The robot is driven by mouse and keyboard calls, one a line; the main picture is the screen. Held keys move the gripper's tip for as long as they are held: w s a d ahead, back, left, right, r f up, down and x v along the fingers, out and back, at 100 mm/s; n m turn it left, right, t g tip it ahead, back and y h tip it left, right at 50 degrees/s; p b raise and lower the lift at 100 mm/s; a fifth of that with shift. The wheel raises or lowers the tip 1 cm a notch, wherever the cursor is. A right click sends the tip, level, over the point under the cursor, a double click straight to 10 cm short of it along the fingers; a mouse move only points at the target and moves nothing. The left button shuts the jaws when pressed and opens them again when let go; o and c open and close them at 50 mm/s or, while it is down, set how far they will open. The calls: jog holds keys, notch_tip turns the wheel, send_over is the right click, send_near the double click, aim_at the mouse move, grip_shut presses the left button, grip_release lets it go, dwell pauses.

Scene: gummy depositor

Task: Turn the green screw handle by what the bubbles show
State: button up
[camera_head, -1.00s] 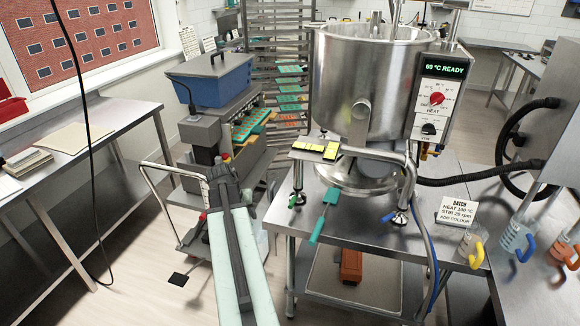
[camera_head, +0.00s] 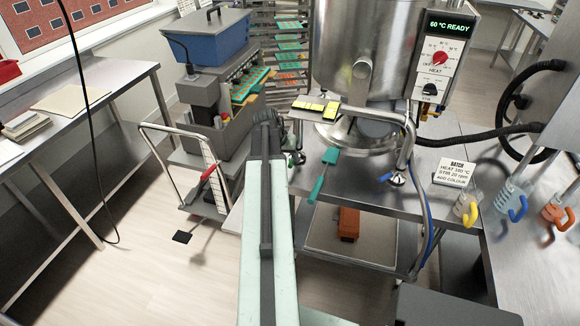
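The green screw handle (camera_head: 323,175) is a long teal bar below the front of the kettle's stand, slanting down past the table edge. A yellow level (camera_head: 317,105) in an L shape lies on the stand's frame above it. Its yellow windows show, but the bubbles in them are too small to read. My arm reaches up the middle of the view, and its end with my gripper (camera_head: 268,119) is left of the green handle and apart from it. The fingers cannot be made out.
The steel kettle (camera_head: 350,45) stands on a steel table (camera_head: 440,193). A blue screw handle (camera_head: 391,182) is at the stand's right leg. A batch card (camera_head: 455,172) and coloured hooks are at right. A depositor machine on a cart (camera_head: 160,155) stands left. Floor is open at lower left.

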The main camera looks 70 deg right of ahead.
jog(key=shift+d+f, duration=0.2)
jog(key=shift+f, duration=0.4)
jog(key=shift+s+r, duration=0.1)
jog(key=shift+r, duration=0.05)
grip_shut()
dwell(0.8)
jog(key=shift+d, duration=0.15)
